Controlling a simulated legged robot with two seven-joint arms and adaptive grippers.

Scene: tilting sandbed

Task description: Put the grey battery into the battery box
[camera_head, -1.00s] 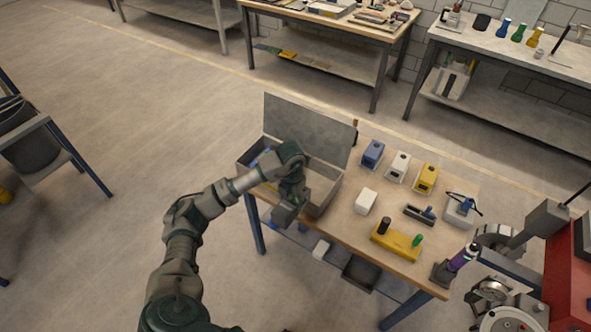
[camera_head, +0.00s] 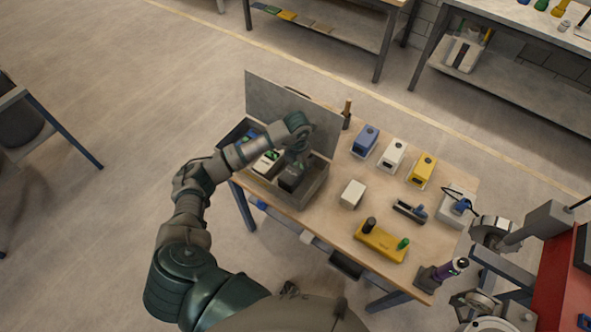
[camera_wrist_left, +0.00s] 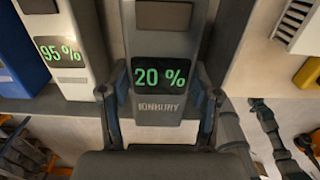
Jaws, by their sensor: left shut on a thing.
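The battery box (camera_head: 304,199) is a grey bin with its lid raised, at the left end of the table. My left gripper (camera_head: 290,178) points down over its right part. In the left wrist view my left gripper (camera_wrist_left: 160,100) is shut on the grey battery (camera_wrist_left: 158,45), whose display reads 20 %. Beside it, apart, is a white battery (camera_wrist_left: 72,62) reading 95 %, also visible in the head view (camera_head: 266,162). A blue battery (camera_wrist_left: 14,62) is at the far left. The arm and gripper hide the held battery's lower end and its seating.
The table (camera_head: 325,215) also holds blue (camera_head: 365,141), white (camera_head: 392,155) and yellow (camera_head: 421,170) units, a white block (camera_head: 352,194) and a yellow base (camera_head: 380,242). A red machine (camera_head: 560,265) stands at the right. The raised lid (camera_head: 290,105) stands behind my gripper.

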